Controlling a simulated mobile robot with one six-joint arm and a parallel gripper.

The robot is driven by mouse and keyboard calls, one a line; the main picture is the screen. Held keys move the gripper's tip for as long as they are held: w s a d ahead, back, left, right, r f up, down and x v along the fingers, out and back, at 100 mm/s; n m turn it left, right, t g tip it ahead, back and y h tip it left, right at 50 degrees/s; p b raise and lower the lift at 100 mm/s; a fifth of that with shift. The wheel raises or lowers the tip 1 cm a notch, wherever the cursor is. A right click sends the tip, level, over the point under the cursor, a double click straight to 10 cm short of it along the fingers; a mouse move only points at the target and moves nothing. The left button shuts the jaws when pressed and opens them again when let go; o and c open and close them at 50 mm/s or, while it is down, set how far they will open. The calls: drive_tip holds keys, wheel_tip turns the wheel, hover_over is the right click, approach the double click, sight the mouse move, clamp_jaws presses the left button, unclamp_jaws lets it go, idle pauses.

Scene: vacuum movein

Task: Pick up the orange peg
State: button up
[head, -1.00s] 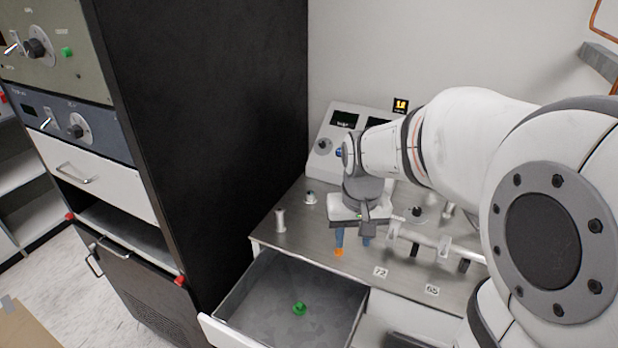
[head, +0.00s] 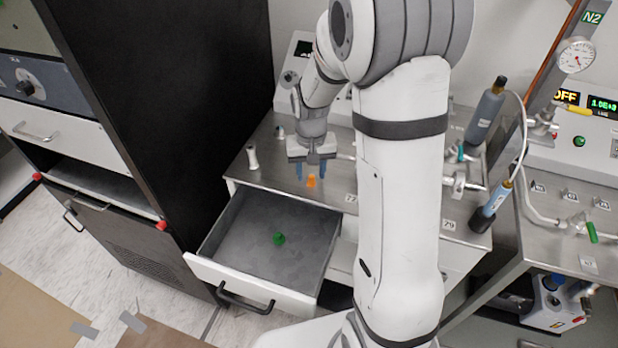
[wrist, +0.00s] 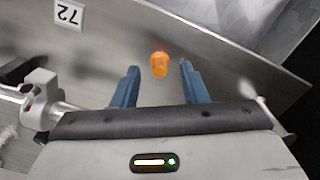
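The orange peg (head: 311,181) stands on the metal bench top close to its front edge, above the open drawer. It also shows in the wrist view (wrist: 159,64), just beyond the fingertips and roughly between them. My gripper (head: 312,172) points down over the bench, and its two blue fingers are spread apart. In the wrist view my gripper (wrist: 158,68) is open with nothing between the fingers, and the fingers do not touch the peg.
An open drawer (head: 215,235) holds a green peg (head: 279,238). A pale spool-like post (head: 252,157) stands left on the bench. A label marked 72 (wrist: 69,14) and pipe fittings (wrist: 40,100) lie near the gripper. A black cabinet (head: 170,90) stands at left.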

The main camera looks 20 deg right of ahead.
drive_tip(key=shift+f, duration=0.45)
clamp_jaws()
